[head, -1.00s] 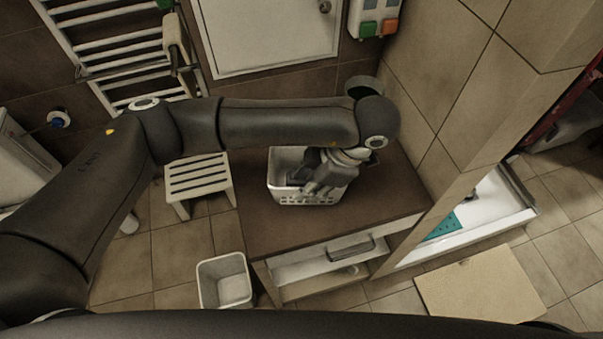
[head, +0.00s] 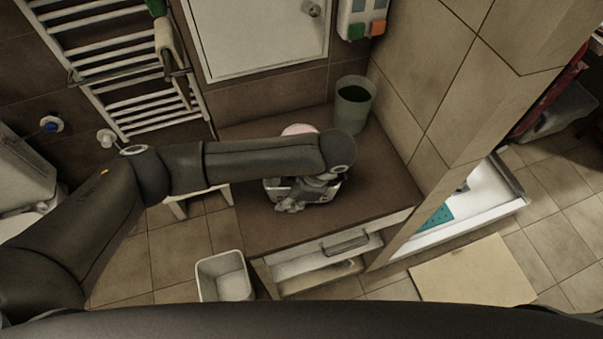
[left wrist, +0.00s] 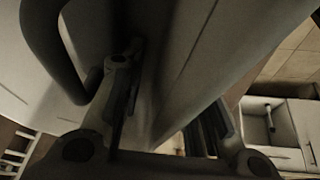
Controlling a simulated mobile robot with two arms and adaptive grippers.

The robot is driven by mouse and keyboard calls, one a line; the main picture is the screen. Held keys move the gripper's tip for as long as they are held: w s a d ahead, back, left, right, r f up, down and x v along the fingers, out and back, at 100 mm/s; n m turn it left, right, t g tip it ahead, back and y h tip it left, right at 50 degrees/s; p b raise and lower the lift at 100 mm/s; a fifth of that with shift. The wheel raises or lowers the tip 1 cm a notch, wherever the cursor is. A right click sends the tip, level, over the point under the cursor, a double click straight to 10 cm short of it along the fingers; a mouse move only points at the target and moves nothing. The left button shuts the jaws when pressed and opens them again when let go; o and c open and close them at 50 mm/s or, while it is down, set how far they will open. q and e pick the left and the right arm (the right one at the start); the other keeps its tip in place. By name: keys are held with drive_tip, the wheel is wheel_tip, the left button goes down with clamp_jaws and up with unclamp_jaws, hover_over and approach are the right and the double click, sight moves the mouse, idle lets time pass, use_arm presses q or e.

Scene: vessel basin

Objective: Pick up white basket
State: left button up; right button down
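The white basket (head: 328,194) stands on the brown top of the low cabinet. My left arm and gripper cover much of it in the head view. My left gripper (head: 291,204) is at the basket's near left side. In the left wrist view, a pale wall of the basket (left wrist: 190,60) runs between the two fingers of my left gripper (left wrist: 165,120). The fingers look apart, one on each side of the wall. My right gripper is not in view.
A grey-green bin (head: 354,108) stands on the brown cabinet top (head: 375,190) at the back right. A pinkish-white round thing (head: 299,129) shows behind my arm. A white bin (head: 225,278) stands on the floor at the left. The tiled wall bounds the right side.

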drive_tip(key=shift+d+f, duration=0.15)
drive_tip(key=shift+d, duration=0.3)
use_arm(q)
clamp_jaws()
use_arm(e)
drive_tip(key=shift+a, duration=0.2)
